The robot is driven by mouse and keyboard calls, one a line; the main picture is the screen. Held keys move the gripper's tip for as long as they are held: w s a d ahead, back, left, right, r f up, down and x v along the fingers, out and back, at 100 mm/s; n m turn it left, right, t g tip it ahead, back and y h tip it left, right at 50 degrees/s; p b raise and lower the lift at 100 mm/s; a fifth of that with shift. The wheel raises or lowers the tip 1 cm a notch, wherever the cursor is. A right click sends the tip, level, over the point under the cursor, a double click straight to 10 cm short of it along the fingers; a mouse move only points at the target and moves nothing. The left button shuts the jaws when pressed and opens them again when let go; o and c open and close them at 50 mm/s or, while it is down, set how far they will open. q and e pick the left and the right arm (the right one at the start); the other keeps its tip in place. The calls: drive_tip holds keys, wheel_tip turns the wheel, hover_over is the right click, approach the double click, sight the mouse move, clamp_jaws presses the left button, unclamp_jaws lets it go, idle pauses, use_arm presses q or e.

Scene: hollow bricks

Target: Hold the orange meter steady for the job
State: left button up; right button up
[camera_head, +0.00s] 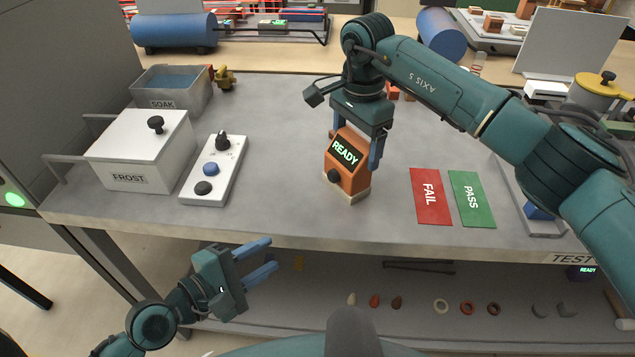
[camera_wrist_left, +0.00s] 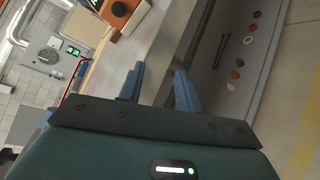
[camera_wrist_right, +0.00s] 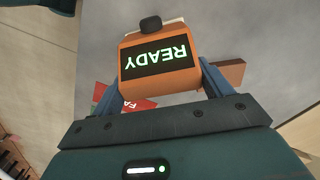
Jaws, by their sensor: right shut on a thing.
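The orange meter (camera_head: 347,163) stands on the table on a pale base, its dark screen reading READY in green, with a black knob below. My right gripper (camera_head: 357,145) comes down from above and is shut on the meter. In the right wrist view the meter (camera_wrist_right: 160,83) sits between the blue fingers, its READY screen upside down. My left gripper (camera_head: 264,262) is open and empty, in front of the table's front edge and apart from the meter. The left wrist view shows part of the meter (camera_wrist_left: 120,12) at the top, beyond the open fingers (camera_wrist_left: 158,88).
A white FROST box (camera_head: 140,155), a SOAK bin (camera_head: 168,92) and a white panel with knobs (camera_head: 213,170) stand left. A red FAIL card (camera_head: 430,197) and green PASS card (camera_head: 471,199) lie right of the meter. Small parts lie on the shelf (camera_head: 330,290) below.

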sight(331, 178)
use_arm(q)
drive_tip(key=w+r+n, duration=0.1)
drive_tip(key=r+n, duration=0.1)
drive_tip(key=n, duration=0.1)
drive_tip(key=r+n+h, duration=0.1)
drive_tip(key=n, duration=0.2)
drive_tip(key=w+a+r+n+h, duration=0.1)
drive_tip(key=r+n, duration=0.1)
drive_tip(key=n, duration=0.1)
drive_tip(key=shift+w+a+r, duration=0.1)
drive_tip(key=shift+w+r, duration=0.25)
drive_tip(key=c, duration=0.6)
drive_tip(key=shift+w+a+r+n+h, duration=0.1)
drive_tip(key=shift+r+n+h, duration=0.05)
drive_tip(key=shift+r+n, duration=0.3)
drive_tip(key=shift+w+a+r+n+h, duration=0.1)
drive_tip(key=shift+r+n+h, duration=0.1)
drive_tip(key=shift+n, duration=0.35)
clamp_jaws()
drive_tip(key=shift+d, duration=0.1)
drive_tip(key=x, duration=1.4)
drive_tip(key=shift+r, duration=0.1)
drive_tip(key=shift+w, duration=0.1)
drive_tip(key=shift+x, duration=1)
use_arm(e)
drive_tip(key=shift+a, duration=0.1)
drive_tip(key=shift+s, duration=0.1)
drive_tip(key=shift+a, duration=0.1)
